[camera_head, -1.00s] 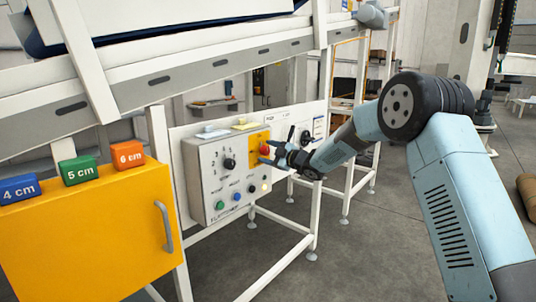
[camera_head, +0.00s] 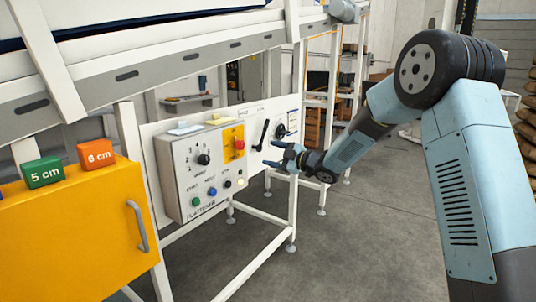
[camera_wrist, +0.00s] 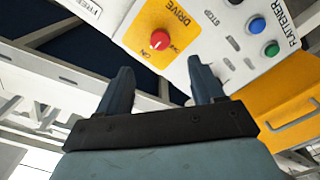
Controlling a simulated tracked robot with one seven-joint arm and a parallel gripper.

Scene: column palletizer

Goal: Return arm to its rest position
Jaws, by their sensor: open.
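My gripper (camera_head: 282,159) is open and empty in the head view, to the right of the grey control box (camera_head: 180,176) and apart from it. My light blue arm reaches in from the right. In the wrist view the two dark fingers of my gripper (camera_wrist: 163,88) stand apart with nothing between them. Beyond them is the red knob (camera_wrist: 160,40) on the yellow DRIVE plate (camera_wrist: 142,22). In the head view the red knob (camera_head: 239,144) shows clear of the fingers.
A yellow cabinet (camera_head: 70,235) with a handle carries a green 5 cm block (camera_head: 42,172) and an orange 6 cm block (camera_head: 95,154). A white frame (camera_head: 262,256) stands beneath the control box. A black lever (camera_head: 263,134) is on the panel beside it. Grey floor (camera_head: 350,245) is open in front.

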